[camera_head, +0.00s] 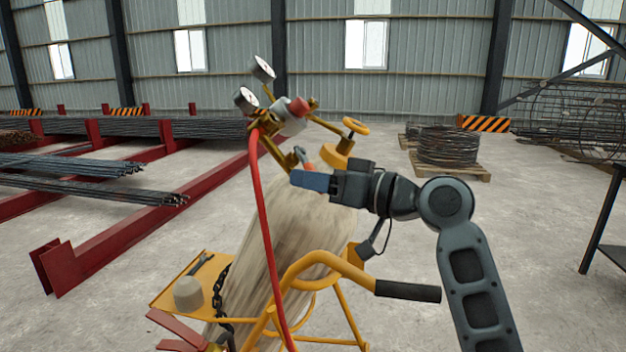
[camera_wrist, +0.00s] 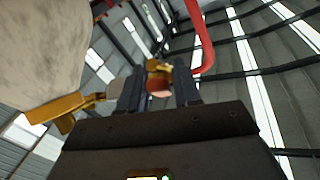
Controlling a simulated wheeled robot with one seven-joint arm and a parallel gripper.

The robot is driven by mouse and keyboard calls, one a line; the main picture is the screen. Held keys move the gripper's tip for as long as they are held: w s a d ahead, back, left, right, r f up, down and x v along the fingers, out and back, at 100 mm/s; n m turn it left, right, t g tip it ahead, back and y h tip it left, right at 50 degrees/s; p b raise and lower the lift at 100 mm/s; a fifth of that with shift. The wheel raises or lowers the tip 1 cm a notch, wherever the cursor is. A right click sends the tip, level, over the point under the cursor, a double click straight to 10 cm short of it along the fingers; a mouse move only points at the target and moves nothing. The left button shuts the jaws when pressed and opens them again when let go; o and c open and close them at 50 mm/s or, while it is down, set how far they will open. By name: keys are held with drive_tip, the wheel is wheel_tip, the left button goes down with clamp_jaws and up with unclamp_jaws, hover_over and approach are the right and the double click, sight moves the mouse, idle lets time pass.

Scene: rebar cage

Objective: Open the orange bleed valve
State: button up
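In the head view, a small orange lever (camera_head: 311,166), which looks like the bleed valve, sits on the brass fittings below the regulator (camera_head: 292,118) at the top of a gas cylinder (camera_head: 300,240). My gripper (camera_head: 308,181) reaches in from the right, its blue fingertips just below and beside the lever. In the wrist view, my gripper's two fingers (camera_wrist: 158,90) stand apart. An orange part (camera_wrist: 159,84) shows between or just beyond them, with a narrow gap on each side. I cannot tell whether a finger touches it.
Two gauges (camera_head: 254,85) and a yellow handwheel (camera_head: 355,126) stand close to the gripper. A red hose (camera_head: 261,205) hangs at left; it shows in the wrist view (camera_wrist: 200,38). The yellow cart handle (camera_head: 325,262) lies below my arm. Steel racks (camera_head: 110,230) stand at left.

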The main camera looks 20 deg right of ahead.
clamp_jaws()
idle(0.3)
drive_tip(key=b, duration=0.1)
drive_tip(key=n+b, duration=0.1)
drive_tip(key=b, duration=0.1)
drive_tip(key=shift+w+d+f+y, duration=0.15)
drive_tip(key=shift+d+f+y, duration=0.05)
drive_tip(key=shift+f+y, duration=0.2)
drive_tip(key=n+g+y+b, duration=0.1)
drive_tip(key=n+b, duration=0.1)
drive_tip(key=b, duration=0.1)
drive_tip(key=w+d+n+g+y+b, duration=0.1)
drive_tip(key=n+b, duration=0.1)
drive_tip(key=b, duration=0.2)
drive_tip(key=n+g+y+b, duration=0.1)
drive_tip(key=n+b, duration=0.1)
drive_tip(key=b, duration=0.1)
drive_tip(key=shift+w+d+r+n+g+y, duration=0.1)
drive_tip(key=shift+w+d+n+g+y, duration=0.1)
drive_tip(key=shift+n+g+y, duration=0.1)
drive_tip(key=shift+r, duration=0.1)
